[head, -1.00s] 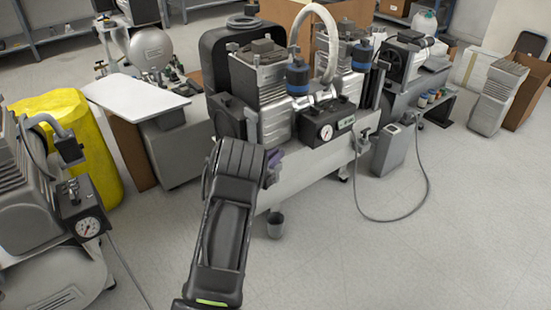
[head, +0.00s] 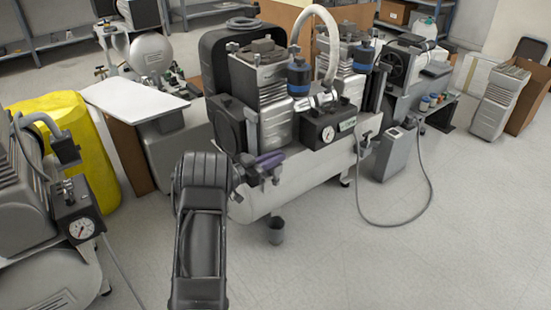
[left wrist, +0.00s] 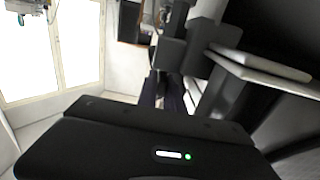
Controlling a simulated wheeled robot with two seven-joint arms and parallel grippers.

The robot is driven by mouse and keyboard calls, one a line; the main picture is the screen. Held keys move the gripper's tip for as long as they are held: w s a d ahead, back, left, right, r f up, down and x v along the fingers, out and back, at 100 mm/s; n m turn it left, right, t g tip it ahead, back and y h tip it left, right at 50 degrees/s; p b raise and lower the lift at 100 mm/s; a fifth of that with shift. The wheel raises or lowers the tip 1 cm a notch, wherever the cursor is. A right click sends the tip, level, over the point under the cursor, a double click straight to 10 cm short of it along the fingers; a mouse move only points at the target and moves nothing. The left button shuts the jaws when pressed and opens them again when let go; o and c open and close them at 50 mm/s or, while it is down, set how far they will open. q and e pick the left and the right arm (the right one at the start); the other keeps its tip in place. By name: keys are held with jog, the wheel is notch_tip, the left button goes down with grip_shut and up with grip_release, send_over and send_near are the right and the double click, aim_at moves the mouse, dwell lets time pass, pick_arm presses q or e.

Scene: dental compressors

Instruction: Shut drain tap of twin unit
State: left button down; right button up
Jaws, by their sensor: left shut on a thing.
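The twin unit, a compressor with two motor heads on a long light-grey tank (head: 315,168), stands in the middle of the head view. In the left wrist view, a dark purple shape (left wrist: 172,92) shows beyond the black gripper body; the fingertips are hard to make out. The tap's body is mostly hidden by my gripper and wrist. My right gripper is not in view.
Another compressor with a gauge (head: 82,228) is at the left, near a yellow drum (head: 75,140). A grey box (head: 394,152) with a looping hose is at the right. The front right floor is clear.

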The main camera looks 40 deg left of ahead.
pick_arm(q)
jog(key=c, duration=1.5)
grip_release()
jog(key=p+v, duration=0.2)
jog(key=v, duration=0.5)
jog(key=shift+s+r, duration=0.1)
jog(key=shift+s, duration=0.2)
jog(key=shift+a, duration=0.1)
